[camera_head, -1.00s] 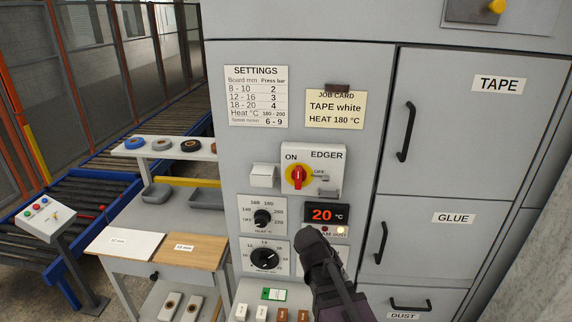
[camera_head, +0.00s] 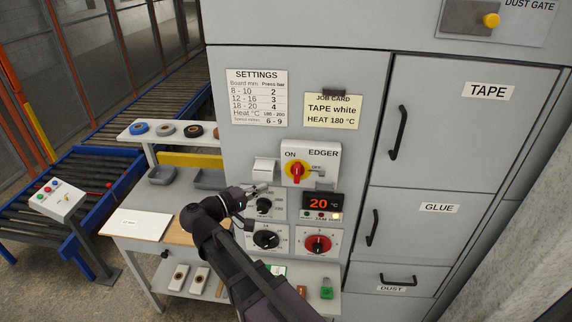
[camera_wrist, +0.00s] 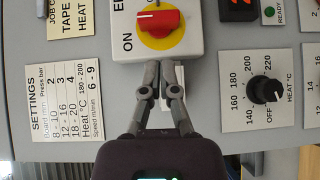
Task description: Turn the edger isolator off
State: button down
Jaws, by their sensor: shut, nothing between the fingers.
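The edger isolator (camera_head: 296,172) is a red handle on a yellow disc, on a light panel marked ON, OFF and EDGER. Its handle stands upright in the head view. It also shows at the top of the wrist view (camera_wrist: 158,20), where the picture is turned sideways. My gripper (camera_head: 262,188) is shut and empty, below and left of the isolator, in front of the area by the heat dial. In the wrist view my fingertips (camera_wrist: 162,68) point towards the panel's edge, apart from the red handle in the picture; contact with the panel cannot be told.
A white box (camera_head: 264,168) sits left of the isolator. The heat dial (camera_wrist: 266,90), display (camera_head: 322,203) and red-disc dial (camera_head: 318,243) are close by. A green padlock (camera_head: 327,289) is below. Cabinet handles (camera_head: 398,132) project at right. A shelf with tape rolls (camera_head: 165,130) stands left.

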aim_at(297, 173)
jog(key=shift+s+a+r, duration=0.2)
jog(key=shift+a+r, duration=0.4)
jog(key=shift+a, duration=0.05)
jog(key=shift+w+d, duration=0.1)
jog(key=shift+d, duration=0.05)
jog(key=shift+x, duration=4.85)
jog(key=shift+w+r, duration=0.1)
jog(key=shift+r, duration=0.1)
jog(key=shift+d, duration=0.1)
jog(key=shift+a, duration=0.35)
